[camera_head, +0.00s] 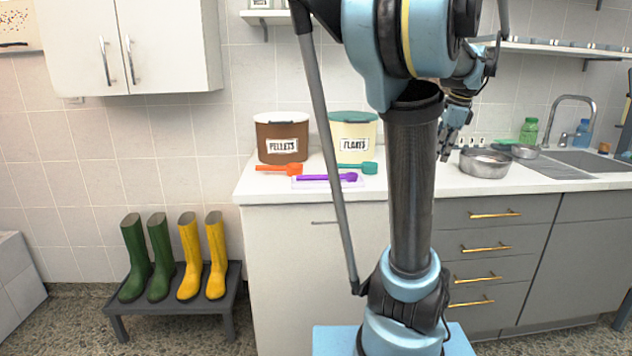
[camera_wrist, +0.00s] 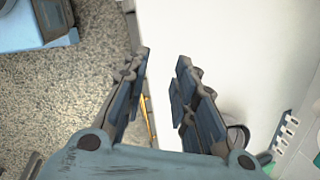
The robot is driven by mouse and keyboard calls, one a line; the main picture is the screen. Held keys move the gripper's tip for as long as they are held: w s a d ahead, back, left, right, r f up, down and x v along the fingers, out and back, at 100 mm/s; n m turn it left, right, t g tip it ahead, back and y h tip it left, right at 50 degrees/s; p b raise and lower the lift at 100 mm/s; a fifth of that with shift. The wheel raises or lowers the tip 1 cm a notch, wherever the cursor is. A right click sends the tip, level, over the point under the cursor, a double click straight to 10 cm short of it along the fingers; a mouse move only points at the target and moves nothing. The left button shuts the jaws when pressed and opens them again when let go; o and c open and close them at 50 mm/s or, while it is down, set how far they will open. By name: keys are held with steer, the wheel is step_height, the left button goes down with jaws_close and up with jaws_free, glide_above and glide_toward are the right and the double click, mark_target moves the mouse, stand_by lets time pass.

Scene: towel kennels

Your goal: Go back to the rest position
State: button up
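My gripper (camera_head: 449,142) hangs at the end of my folded arm, above the counter and left of a metal bowl (camera_head: 486,163). In the wrist view my gripper (camera_wrist: 162,62) has its two fingers apart, with nothing between them. Below it the wrist view shows the white counter (camera_wrist: 240,40) and its front edge. My arm's column hides part of the counter in the head view.
On the counter stand a brown PELLETS tub (camera_head: 283,140) and a cream FLAKES tub (camera_head: 353,140). Orange (camera_head: 279,169), purple (camera_head: 327,177) and teal (camera_head: 356,168) scoops lie before them. A sink (camera_head: 590,162) is right. Boots stand on a low bench (camera_head: 228,290).

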steer(key=s+a+f+n, duration=0.9)
steer(key=s+f+n, duration=0.1)
steer(key=f, duration=0.2)
steer(key=s+a+f+n+g+h, duration=0.1)
steer(key=s+a+f+n, duration=0.8)
steer(key=f, duration=0.4)
steer(key=shift+s+a+n, duration=0.35)
steer(key=shift+s+n, duration=0.15)
steer(key=shift+n, duration=0.6)
steer(key=shift+w+f, duration=0.2)
steer(key=shift+w, duration=0.25)
steer(key=shift+o, duration=0.3)
steer(key=shift+o, duration=0.6)
steer(key=shift+d, duration=0.15)
